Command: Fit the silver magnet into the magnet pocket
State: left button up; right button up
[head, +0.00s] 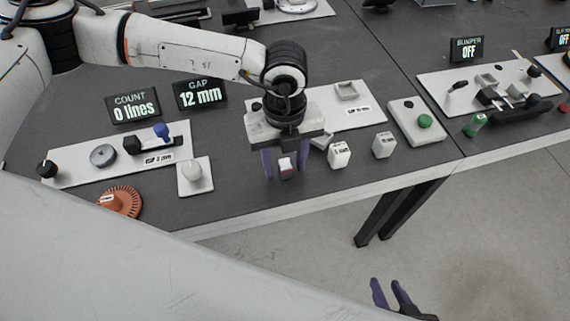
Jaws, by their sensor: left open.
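My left gripper (286,158) points down near the table's front edge, its two purple fingers apart. A small block (286,166) with a pale top and a reddish-brown front stands between the fingers; a gap shows on each side. It may be the silver magnet, but its colour is hard to tell. A square raised-rim pocket (347,91) sits on the white panel (373,118) behind the gripper, up and to the right. I cannot tell for sure that it is the magnet pocket. My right gripper (391,294) is low at the bottom, off the table, fingers apart and empty.
Two labelled white blocks (339,154) (384,146) stand right of the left gripper. A green-button box (424,122) is further right. A white pad with a knob (194,176) and an orange dial (120,202) lie left. The GAP display (200,94) reads 12 mm.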

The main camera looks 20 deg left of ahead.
pick_arm(q)
jog(key=shift+f, duration=0.2)
grip_shut()
